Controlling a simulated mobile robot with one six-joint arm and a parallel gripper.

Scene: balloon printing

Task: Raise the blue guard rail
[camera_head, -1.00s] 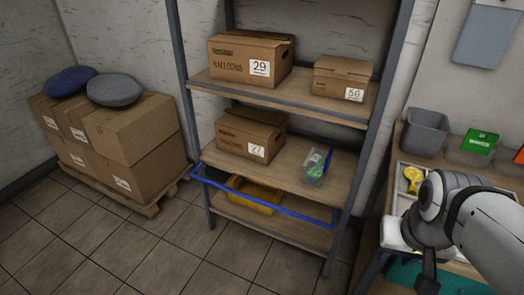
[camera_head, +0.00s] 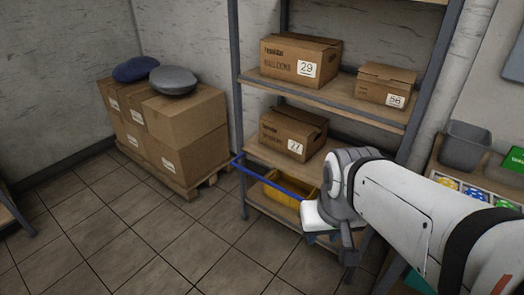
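The blue guard rail (camera_head: 272,180) hangs low across the front of the shelf unit, in front of the lower shelves. Its left end shows at the left post, and its right part is hidden behind my arm. My gripper (camera_head: 331,243) is at the front right of the shelf, pointing down, close to the visible right part of the rail in the picture. I cannot tell whether it touches the rail. The fingers are small and partly hidden, so their opening is unclear.
Cardboard boxes 29 (camera_head: 300,60) and 56 (camera_head: 386,86) stand on the upper shelf, box 27 (camera_head: 292,133) on the one below. A yellow bin (camera_head: 284,194) sits behind the rail. Stacked cartons (camera_head: 186,125) stand left. The tiled floor in front is clear.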

